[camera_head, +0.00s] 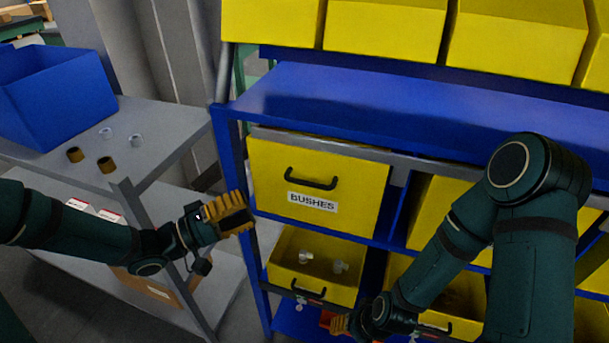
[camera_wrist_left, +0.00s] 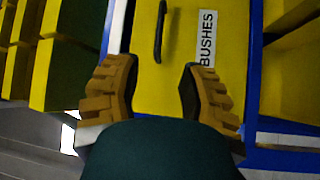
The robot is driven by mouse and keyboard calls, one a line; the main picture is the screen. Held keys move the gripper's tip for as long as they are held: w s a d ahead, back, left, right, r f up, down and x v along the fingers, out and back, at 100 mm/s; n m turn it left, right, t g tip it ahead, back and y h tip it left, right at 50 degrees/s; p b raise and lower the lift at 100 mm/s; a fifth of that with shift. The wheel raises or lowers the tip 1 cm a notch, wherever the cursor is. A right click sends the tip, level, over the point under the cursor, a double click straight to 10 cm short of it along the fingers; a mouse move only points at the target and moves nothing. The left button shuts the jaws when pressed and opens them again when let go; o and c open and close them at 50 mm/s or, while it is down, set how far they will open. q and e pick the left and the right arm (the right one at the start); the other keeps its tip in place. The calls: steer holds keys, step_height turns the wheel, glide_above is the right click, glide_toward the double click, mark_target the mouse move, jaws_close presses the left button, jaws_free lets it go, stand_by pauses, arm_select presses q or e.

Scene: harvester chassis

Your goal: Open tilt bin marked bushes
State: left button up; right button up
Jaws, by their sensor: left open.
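The yellow tilt bin marked BUSHES (camera_head: 350,170) is shut in the blue rack. Its front has a black bar handle (camera_head: 311,182) above the white label (camera_head: 312,202). My left gripper (camera_head: 236,213) is open and empty, left of the bin front and apart from the handle. In the left wrist view its two orange fingers (camera_wrist_left: 157,80) are spread, with the bin front (camera_wrist_left: 180,95), handle (camera_wrist_left: 160,32) and label (camera_wrist_left: 207,38) beyond them. My right gripper (camera_head: 342,325) is low near the lower bins, partly hidden by its own arm; its fingers are too small to judge.
A lower yellow bin (camera_head: 284,272) holds white fittings. Yellow bins (camera_head: 385,28) line the top above a blue shelf (camera_head: 400,105). At left, a grey table (camera_head: 150,122) carries a blue crate (camera_head: 60,95) and several ring-like parts. My right arm covers much of the rack's right side.

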mark_target(306, 181)
arm_select(q)
steer(key=b+x, duration=0.1)
steer(key=x, duration=1.2)
steer(key=shift+w+d+r, duration=0.1)
steer(key=shift+d, duration=0.25)
jaws_close()
